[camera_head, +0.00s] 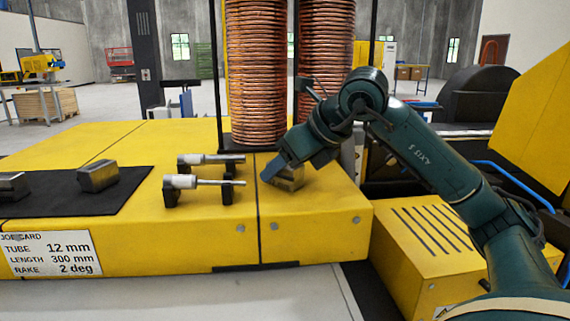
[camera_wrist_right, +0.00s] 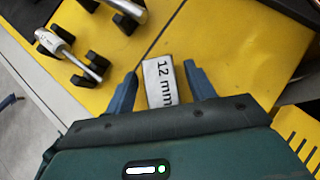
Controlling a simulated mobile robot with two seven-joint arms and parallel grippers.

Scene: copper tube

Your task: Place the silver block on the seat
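A silver block (camera_head: 290,178) is at the right part of the yellow machine top, at the tip of my right arm. In the right wrist view the block (camera_wrist_right: 160,82) shows a pale face marked "12 mm". My right gripper (camera_wrist_right: 163,85) has its two blue fingers either side of this block, with a small gap visible on each side. In the head view the right gripper (camera_head: 276,168) partly covers the block. I cannot make out a separate seat. Two more silver blocks, one nearer (camera_head: 98,177) and one at the left edge (camera_head: 12,186), lie on a black mat. My left gripper is not in view.
Two white-handled tools (camera_head: 205,182) (camera_head: 212,159) rest on black holders left of my right gripper. Copper tube coils (camera_head: 256,75) stand behind. A sign (camera_head: 50,254) reads tube 12 mm. A vented yellow box (camera_head: 435,235) lies below my right arm.

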